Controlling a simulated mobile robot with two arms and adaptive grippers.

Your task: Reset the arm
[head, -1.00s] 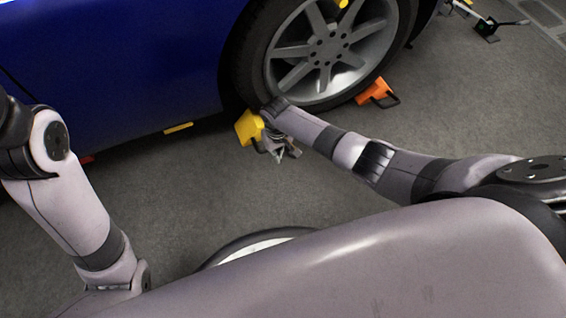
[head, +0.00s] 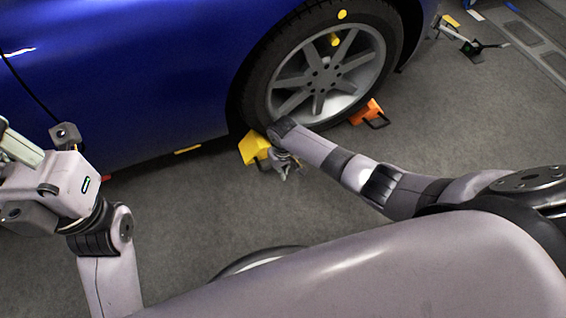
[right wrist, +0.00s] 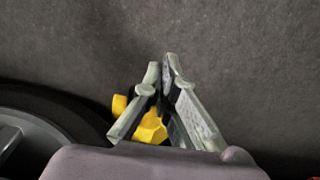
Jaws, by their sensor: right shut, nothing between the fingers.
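My right gripper (head: 287,170) is low over the floor beside the yellow wheel chock (head: 254,147), at the foot of the car's wheel. In the right wrist view its fingertips (right wrist: 163,66) are together with nothing between them, and yellow parts (right wrist: 152,130) show behind the fingers. I cannot tell whether the gripper touches the chock. My left arm is raised at the left side of the head view. Part of my left gripper (head: 18,146) shows at the left edge; its fingertips are cut off.
The blue car (head: 130,75) fills the upper left. Its wheel (head: 318,75) stands between the yellow chock and an orange chock (head: 367,111). A small dark device (head: 470,46) lies at the upper right. Grey floor (head: 190,220) is open between my arms.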

